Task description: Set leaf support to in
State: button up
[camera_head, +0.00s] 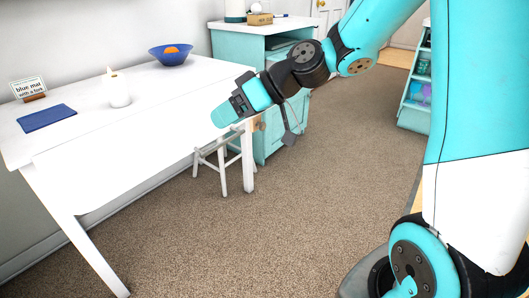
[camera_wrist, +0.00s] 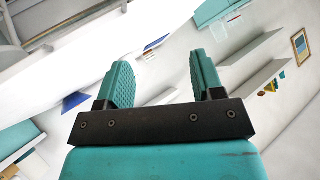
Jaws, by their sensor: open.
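The white table (camera_head: 110,138) stands at the left, with its right end near my gripper. A small tan wooden piece (camera_head: 258,123) shows by the table's right end, below and beside my gripper; I cannot tell whether it is the leaf support, or how far out it sits. My gripper (camera_wrist: 158,70) is open in the wrist view, with nothing between its two teal fingers. In the head view my gripper (camera_head: 226,114) hangs over the table's right end and hides part of its edge. Contact with the table cannot be told.
A blue mat (camera_head: 47,118), a sign (camera_head: 29,89), a candle (camera_head: 118,90) and a blue bowl (camera_head: 171,55) with an orange item are on the table. A white stool (camera_head: 222,165) stands under its right end. A teal cabinet (camera_head: 272,145) stands behind. Carpet at front is clear.

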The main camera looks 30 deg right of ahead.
jog(key=w+d+f+m+t+h+b, duration=0.3)
jog(key=d+f+t+b, duration=0.35)
jog(key=d+f, duration=0.55)
jog(key=w+d+f+m+t+h+b, duration=0.15)
jog(key=w+d+f+t+b, duration=0.3)
jog(key=d+f+b, duration=0.8)
jog(key=p, duration=1.6)
send_near(264, 126)
jog(key=shift+m+y, duration=0.45)
jog(key=x, duration=1)
jog(key=shift+w+d+f, duration=0.25)
jog(key=shift+w, duration=0.05)
